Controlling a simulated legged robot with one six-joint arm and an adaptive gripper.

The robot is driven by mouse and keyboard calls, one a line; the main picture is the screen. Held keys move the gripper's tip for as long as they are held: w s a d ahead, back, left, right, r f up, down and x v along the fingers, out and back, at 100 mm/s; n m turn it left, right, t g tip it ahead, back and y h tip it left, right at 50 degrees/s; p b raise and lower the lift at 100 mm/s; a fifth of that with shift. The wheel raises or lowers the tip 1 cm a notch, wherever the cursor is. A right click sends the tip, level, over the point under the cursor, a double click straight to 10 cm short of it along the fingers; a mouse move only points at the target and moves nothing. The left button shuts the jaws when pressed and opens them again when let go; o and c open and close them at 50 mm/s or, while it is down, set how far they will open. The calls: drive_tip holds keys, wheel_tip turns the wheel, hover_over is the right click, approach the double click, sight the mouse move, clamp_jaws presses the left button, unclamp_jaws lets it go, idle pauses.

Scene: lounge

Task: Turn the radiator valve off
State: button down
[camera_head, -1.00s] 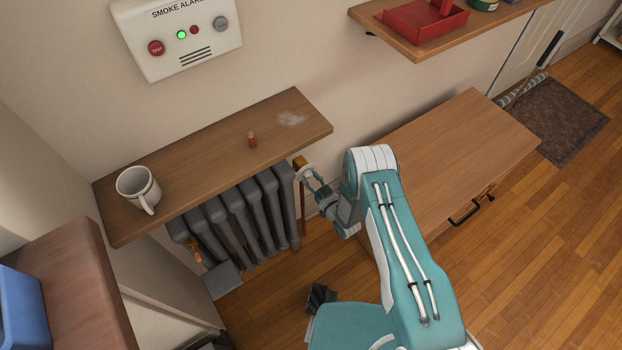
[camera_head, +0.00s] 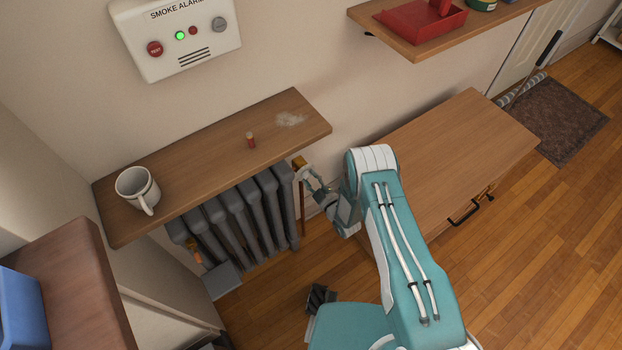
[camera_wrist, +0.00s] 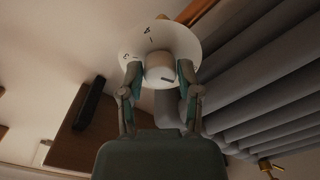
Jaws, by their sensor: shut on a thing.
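The grey radiator (camera_head: 240,215) stands against the wall under a wooden shelf. Its white valve knob (camera_wrist: 160,70), with a round pale dial marked with digits behind it, is in the upper middle of the wrist view. My gripper (camera_wrist: 161,78) has one finger on each side of the knob and is shut on it. In the head view my gripper (camera_head: 307,177) is at the radiator's right end, below the shelf's right corner. The knob is hard to make out there.
The shelf (camera_head: 190,160) above holds a white mug (camera_head: 137,187) and a small red-brown item (camera_head: 251,140). A wooden cabinet (camera_head: 455,155) stands close to the right of my arm. A smoke alarm (camera_head: 178,38) is on the wall. Open floor lies at the right.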

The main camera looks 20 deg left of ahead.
drive_tip(key=shift+a+n, duration=0.1)
drive_tip(key=shift+n, duration=1.1)
drive_tip(key=shift+c, duration=1.5)
unclamp_jaws()
drive_tip(key=shift+a, duration=0.1)
drive_tip(key=shift+s+d, duration=0.15)
drive_tip(key=shift+d, duration=0.15)
drive_tip(key=v, duration=1.1)
drive_tip(key=shift+s+d+f, duration=0.1)
drive_tip(key=shift+s, duration=0.05)
